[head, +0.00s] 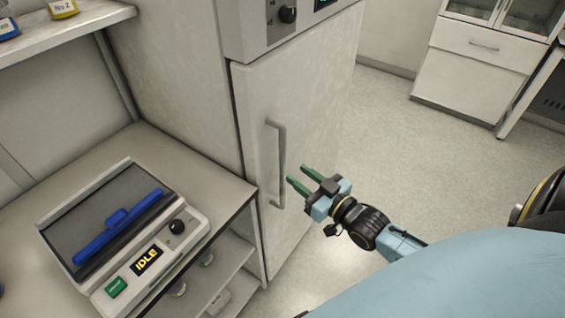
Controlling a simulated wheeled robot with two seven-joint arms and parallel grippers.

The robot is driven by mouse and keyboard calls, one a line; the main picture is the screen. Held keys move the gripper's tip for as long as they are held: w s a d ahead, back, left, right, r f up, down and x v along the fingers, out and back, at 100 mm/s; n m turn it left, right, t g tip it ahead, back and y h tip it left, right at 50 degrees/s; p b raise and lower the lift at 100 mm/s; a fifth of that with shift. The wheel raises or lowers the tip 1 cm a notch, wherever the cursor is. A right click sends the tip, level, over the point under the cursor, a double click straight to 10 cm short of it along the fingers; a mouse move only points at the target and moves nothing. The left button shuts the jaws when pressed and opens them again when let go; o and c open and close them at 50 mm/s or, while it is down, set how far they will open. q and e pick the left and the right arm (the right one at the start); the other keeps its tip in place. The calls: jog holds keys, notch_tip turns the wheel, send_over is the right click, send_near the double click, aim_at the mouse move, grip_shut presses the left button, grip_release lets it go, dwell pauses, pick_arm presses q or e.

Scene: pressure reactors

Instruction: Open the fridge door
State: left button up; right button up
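The fridge door (251,125) is a pale grey panel in the middle of the head view, and it stands shut in its cabinet. Its vertical bar handle (281,165) is on the front of the door. My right gripper (295,175) is just to the right of the handle's lower half, with its two green fingers apart and pointing toward the door. The gripper is open and nothing shows between the fingers. I cannot tell whether a fingertip touches the handle. My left gripper is not in view.
A bench at left carries a device with a blue bar and an "IDLE" display (146,260). The bench edge (225,225) runs close beside the fridge. A shelf (75,35) is at upper left. A white cabinet (470,75) stands at the back right. The floor (400,150) between is clear.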

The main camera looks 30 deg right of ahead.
aim_at(282, 163)
jog(key=w, duration=0.3)
jog(key=w+a, duration=0.1)
jog(key=w, duration=0.3)
jog(key=shift+a, duration=0.2)
jog(key=shift+c, duration=0.2)
grip_shut()
